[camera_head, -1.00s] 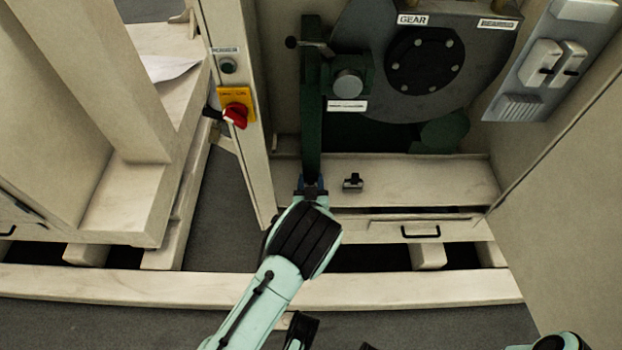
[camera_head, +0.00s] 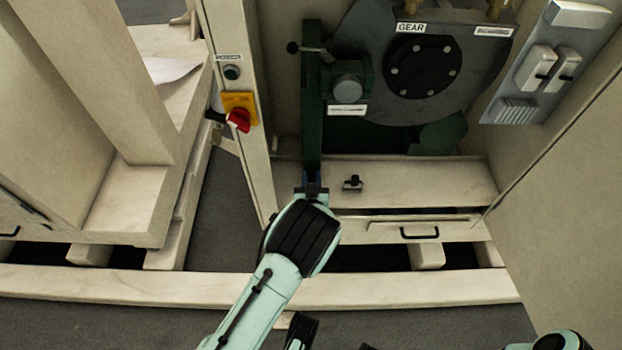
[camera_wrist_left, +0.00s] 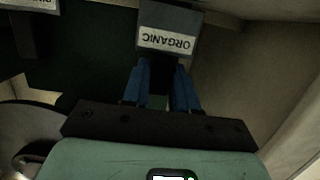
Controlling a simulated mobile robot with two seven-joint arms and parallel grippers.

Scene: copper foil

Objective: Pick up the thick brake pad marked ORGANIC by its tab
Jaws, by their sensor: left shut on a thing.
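The brake pad marked ORGANIC (camera_wrist_left: 167,30) is a dark grey block with a white label, which reads upside down at the top of the left wrist view. My left gripper's blue fingers (camera_wrist_left: 165,88) are shut on its narrow dark tab, just below the label. In the head view my left gripper (camera_head: 311,186) is at the lower end of a dark green upright (camera_head: 312,110), over the cabinet ledge. The pad is hard to make out there, and I cannot tell whether it touches anything around it.
A small black part (camera_head: 352,183) lies on the pale ledge (camera_head: 430,183) right of my left gripper. Behind stands a grey disc labelled GEAR (camera_head: 385,100). A red switch (camera_head: 238,120) is on the left post. A pale panel (camera_head: 570,220) closes off the right.

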